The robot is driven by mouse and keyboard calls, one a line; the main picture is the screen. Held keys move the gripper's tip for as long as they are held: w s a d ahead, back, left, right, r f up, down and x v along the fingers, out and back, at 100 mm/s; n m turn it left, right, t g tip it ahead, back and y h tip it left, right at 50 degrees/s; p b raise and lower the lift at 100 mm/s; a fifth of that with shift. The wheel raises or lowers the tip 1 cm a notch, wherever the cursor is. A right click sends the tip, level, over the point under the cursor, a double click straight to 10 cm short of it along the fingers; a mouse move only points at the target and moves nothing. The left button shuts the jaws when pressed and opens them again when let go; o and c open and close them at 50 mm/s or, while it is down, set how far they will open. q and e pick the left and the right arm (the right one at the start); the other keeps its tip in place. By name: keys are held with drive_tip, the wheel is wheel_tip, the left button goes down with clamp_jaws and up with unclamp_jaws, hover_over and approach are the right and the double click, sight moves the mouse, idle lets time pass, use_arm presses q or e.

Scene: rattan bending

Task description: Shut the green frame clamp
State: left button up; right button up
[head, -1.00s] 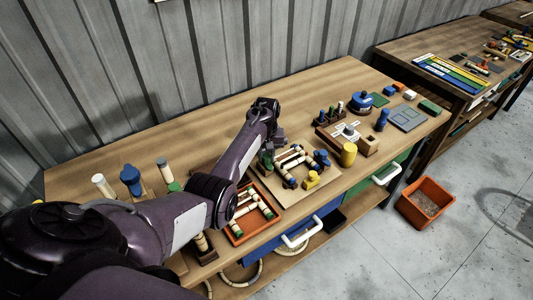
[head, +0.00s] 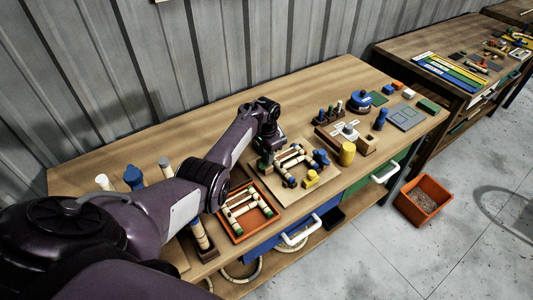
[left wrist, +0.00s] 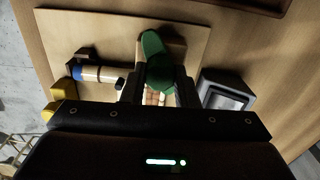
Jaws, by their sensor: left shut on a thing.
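The green frame clamp (left wrist: 155,58) shows in the left wrist view as a rounded green piece on a dark base, on a pale wooden board (left wrist: 110,28). My left gripper (left wrist: 158,93) is shut on the green clamp, one dark finger on each side. In the head view the left gripper (head: 268,145) is low over the back left of the board (head: 325,192), and the green clamp (head: 264,163) shows only partly below it. Pale rods (head: 293,157) forming a frame lie on the board beside it, with blue clamps and a yellow clamp (head: 311,178). My right gripper is not in view.
An orange tray (head: 237,238) with rods stands at the board's left front. A yellow cylinder (head: 347,154) and a wooden jig stand to the right. A grey block (left wrist: 225,92) is close to the gripper. An orange bin (head: 424,200) is on the floor.

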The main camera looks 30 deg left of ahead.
use_arm(q)
drive_tip(key=m, duration=0.4)
drive_tip(key=shift+r+m, duration=0.1)
drive_tip(key=shift+m, duration=0.3)
idle(0.4)
drive_tip(key=o, duration=1)
wheel_tip(320, 180, up, 8)
drive_tip(key=shift+f, duration=0.1)
